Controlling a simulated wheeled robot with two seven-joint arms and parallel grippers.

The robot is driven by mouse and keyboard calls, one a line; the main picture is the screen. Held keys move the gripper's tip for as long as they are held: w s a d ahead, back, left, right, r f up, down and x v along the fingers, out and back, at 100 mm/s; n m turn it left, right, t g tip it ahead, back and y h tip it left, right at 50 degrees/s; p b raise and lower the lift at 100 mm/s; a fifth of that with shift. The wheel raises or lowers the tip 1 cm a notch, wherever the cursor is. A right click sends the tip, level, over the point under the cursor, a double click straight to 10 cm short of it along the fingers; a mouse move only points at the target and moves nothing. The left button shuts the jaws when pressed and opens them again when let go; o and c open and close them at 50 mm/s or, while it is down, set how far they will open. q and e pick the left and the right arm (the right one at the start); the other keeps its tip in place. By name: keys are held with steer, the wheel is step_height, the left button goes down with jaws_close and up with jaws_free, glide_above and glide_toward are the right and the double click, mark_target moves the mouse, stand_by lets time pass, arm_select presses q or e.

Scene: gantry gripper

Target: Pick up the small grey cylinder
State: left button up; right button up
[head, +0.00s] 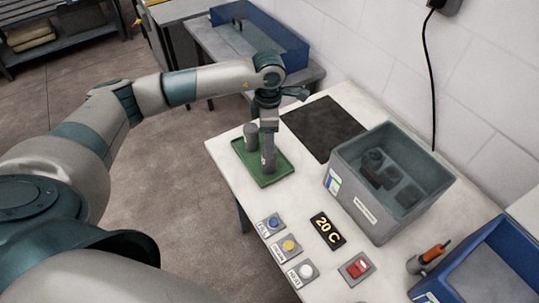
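A green tray (283,168) lies on the white table. Two grey cylinders stand at the tray: one (251,134) at its back left, and another grey upright piece (268,158) nearer its middle, directly under my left gripper (268,136). My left gripper points straight down over the tray, and its fingers blend with the grey piece below. I cannot tell whether they touch it or are closed on it. My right gripper is not in view.
A grey bin (372,212) with several dark round items stands right of the tray, near a dark mat (323,128). Buttons, a "20 C" display (327,230) and a red switch (357,268) line the front. A blue bin (480,275) and an orange-handled tool (432,254) are at right.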

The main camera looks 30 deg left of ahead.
arm_select(q)
step_height(320, 180, down, 4)
steer(key=shift+r+p, duration=0.1)
steer(key=shift+p, duration=0.65)
steer(key=shift+f, duration=0.6)
steer(key=shift+f+p, duration=0.25)
steer(key=shift+p, duration=0.25)
step_height(320, 180, down, 2)
steer(key=shift+d+f+p, duration=0.1)
steer(key=shift+p, duration=0.95)
steer(key=shift+f+p, duration=0.3)
steer(key=shift+f, duration=0.95)
steer(key=shift+w+r, duration=0.1)
steer(key=c, duration=1.5)
